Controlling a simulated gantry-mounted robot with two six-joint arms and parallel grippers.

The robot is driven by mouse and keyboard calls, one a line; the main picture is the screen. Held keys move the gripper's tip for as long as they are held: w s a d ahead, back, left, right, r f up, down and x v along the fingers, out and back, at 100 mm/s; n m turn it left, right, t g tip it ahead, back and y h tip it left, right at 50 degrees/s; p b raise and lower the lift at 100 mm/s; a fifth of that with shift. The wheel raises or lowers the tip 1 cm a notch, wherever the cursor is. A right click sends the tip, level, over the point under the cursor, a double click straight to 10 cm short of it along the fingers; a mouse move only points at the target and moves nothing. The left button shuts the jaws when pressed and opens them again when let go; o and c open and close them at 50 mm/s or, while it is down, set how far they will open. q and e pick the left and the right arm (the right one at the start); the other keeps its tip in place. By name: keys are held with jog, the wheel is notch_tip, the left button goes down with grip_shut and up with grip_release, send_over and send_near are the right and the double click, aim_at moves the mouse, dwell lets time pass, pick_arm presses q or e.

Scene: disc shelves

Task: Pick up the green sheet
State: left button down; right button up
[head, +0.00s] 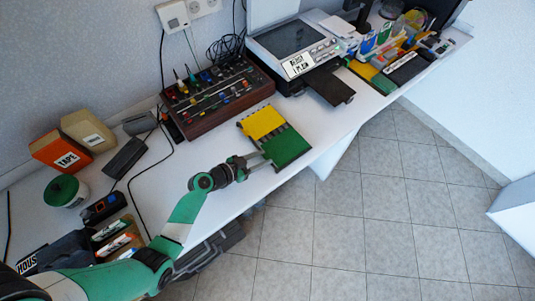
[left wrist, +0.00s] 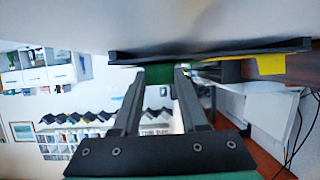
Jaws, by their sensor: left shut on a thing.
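The green sheet (head: 287,147) lies flat near the front edge of the white table in the head view, beside a yellow sheet (head: 262,122). My left gripper (head: 262,157) reaches it from the left and is shut on its near-left edge. In the left wrist view, a green part (left wrist: 157,76) shows between the fingertips of my left gripper (left wrist: 160,82), under a dark edge strip. A yellow part (left wrist: 270,64) shows to the right there. The fingers hide part of the green sheet. My right gripper is not in view.
A brown mixer panel (head: 215,100) with knobs stands behind the sheets. A printer-like machine (head: 300,50) with a dark tray (head: 328,87) stands to the right. Orange and tan boxes (head: 62,150) are at the left. The tiled floor (head: 370,220) lies beyond the table's front edge.

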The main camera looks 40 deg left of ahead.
pick_arm(q)
jog(key=r+p, duration=0.1)
jog(key=r, duration=0.1)
jog(key=d+r+p, duration=0.1)
jog(key=r, duration=0.1)
jog(key=shift+s+r+p, duration=0.1)
jog(key=shift+r+p, duration=0.15)
jog(key=shift+p, duration=0.15)
jog(key=s+d+r+p, duration=0.2)
jog(key=d+r+p, duration=0.2)
jog(key=d, duration=0.2)
jog(key=s+d+r+p, duration=0.2)
jog(key=d+r+p, duration=0.2)
jog(key=d, duration=0.2)
jog(key=shift+s, duration=0.25)
jog(key=shift+d, duration=0.1)
